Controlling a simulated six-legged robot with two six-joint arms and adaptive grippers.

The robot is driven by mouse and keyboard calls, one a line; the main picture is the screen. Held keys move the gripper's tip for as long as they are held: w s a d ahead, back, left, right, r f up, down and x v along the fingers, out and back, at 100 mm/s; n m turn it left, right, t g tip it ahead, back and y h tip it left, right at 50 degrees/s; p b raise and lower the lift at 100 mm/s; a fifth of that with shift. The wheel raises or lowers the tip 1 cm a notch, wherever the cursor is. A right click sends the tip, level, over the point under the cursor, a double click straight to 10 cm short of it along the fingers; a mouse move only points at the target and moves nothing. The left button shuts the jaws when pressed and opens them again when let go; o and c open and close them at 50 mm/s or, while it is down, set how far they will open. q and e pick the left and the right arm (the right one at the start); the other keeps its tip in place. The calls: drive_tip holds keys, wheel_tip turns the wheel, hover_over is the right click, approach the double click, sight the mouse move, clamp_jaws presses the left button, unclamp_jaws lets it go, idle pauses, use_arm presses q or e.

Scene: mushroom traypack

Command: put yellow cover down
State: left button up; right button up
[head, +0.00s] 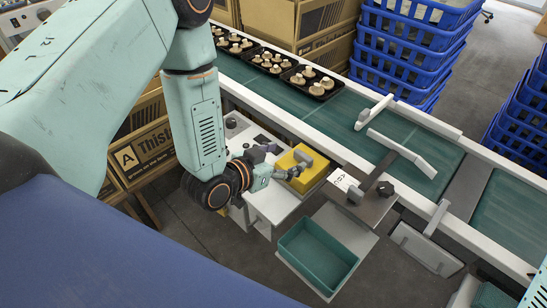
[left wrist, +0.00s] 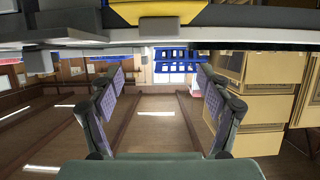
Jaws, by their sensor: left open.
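The yellow cover (head: 309,178) with a grey handle (head: 303,158) on top sits on the white machine beside the conveyor in the head view. Part of the cover (left wrist: 165,19) shows at the top edge of the left wrist view. My left gripper (head: 281,162) is just left of the cover, close to the handle. In the left wrist view its two fingers (left wrist: 160,100) are spread wide with nothing between them. I cannot tell whether a finger touches the cover. My right gripper is out of view.
Black trays of mushrooms (head: 270,62) stand on the green conveyor (head: 345,112). A teal empty bin (head: 318,255) is on a low stand right of the machine. Blue crates (head: 408,55) are stacked behind the conveyor. Cardboard boxes (head: 146,152) stand behind my left arm.

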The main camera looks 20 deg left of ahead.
sight(303, 155)
use_arm(q)
drive_tip(key=shift+v, duration=1.95)
drive_tip(key=b+x, duration=0.1)
drive_tip(key=x, duration=1)
drive_tip(key=shift+w+d+f, duration=0.1)
drive_tip(key=shift+w+d, duration=0.1)
drive_tip(key=shift+w, duration=0.05)
drive_tip(key=shift+w+d+f+b, duration=0.1)
drive_tip(key=shift+w+f+b, duration=0.1)
drive_tip(key=shift+f+b, duration=0.45)
drive_tip(key=shift+f, duration=0.05)
drive_tip(key=shift+r, duration=0.15)
